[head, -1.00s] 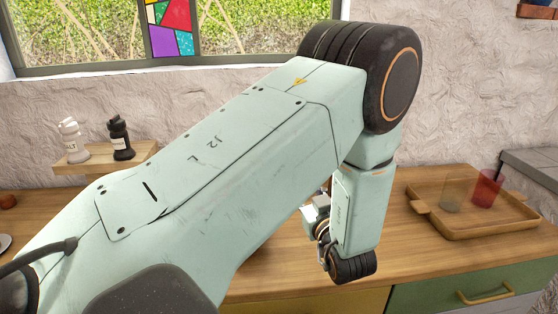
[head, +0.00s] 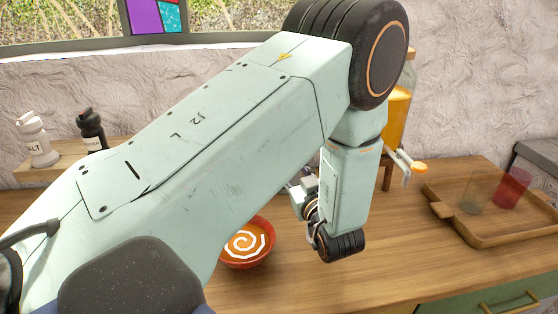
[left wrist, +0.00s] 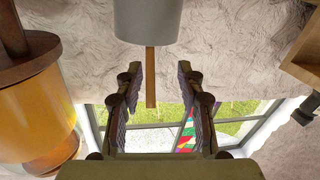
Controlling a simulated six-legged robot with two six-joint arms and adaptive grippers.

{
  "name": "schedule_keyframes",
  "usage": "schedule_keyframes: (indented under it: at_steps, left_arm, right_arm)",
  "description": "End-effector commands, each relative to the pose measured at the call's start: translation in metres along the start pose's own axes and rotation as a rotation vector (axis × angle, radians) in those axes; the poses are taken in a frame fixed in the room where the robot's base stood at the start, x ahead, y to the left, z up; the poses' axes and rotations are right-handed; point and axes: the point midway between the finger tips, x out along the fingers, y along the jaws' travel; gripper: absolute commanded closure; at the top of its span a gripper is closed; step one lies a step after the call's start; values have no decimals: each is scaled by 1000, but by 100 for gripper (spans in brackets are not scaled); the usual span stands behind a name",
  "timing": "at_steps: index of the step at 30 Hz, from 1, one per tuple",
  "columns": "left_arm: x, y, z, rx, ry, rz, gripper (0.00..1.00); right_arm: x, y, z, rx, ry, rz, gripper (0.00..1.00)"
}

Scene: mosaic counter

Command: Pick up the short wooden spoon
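In the left wrist view, which is upside down, a wooden handle (left wrist: 151,80) sticks out of a grey cylindrical holder (left wrist: 148,22). Its other end is hidden inside the holder, so I cannot tell the spoon's full length. My left gripper (left wrist: 158,72) is open, with its two dark fingers on either side of the handle in the picture. No contact shows, and I cannot tell how deep the handle sits between the fingers. In the head view my left arm hides the holder, the handle and the fingers. My right gripper is in neither view.
A red bowl (head: 249,261) with a white spiral sits beside my arm. A drink dispenser (head: 396,117) stands behind my wrist, also close at left in the wrist view (left wrist: 38,117). A wooden tray (head: 447,222) with two cups is at right. Shakers stand on a shelf (head: 54,160) at left.

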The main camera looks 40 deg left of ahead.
Motion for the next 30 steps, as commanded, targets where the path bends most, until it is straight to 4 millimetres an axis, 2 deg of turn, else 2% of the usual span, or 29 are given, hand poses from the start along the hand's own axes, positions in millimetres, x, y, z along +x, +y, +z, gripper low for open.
schedule_keyframes:
  at_steps: [10, 16, 21, 30]
  left_arm:
    - [26, 0, -3, -3, 0, -1, 62]
    - [54, 3, -12, -5, 2, -2, 62]
    - [71, 4, -11, -2, 2, 1, 62]
    - [75, 4, -11, -1, 2, 3, 63]
  right_arm:
    - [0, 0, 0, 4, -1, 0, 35]
    - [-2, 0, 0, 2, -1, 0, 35]
    - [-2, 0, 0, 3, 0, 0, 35]
    - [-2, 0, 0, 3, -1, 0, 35]
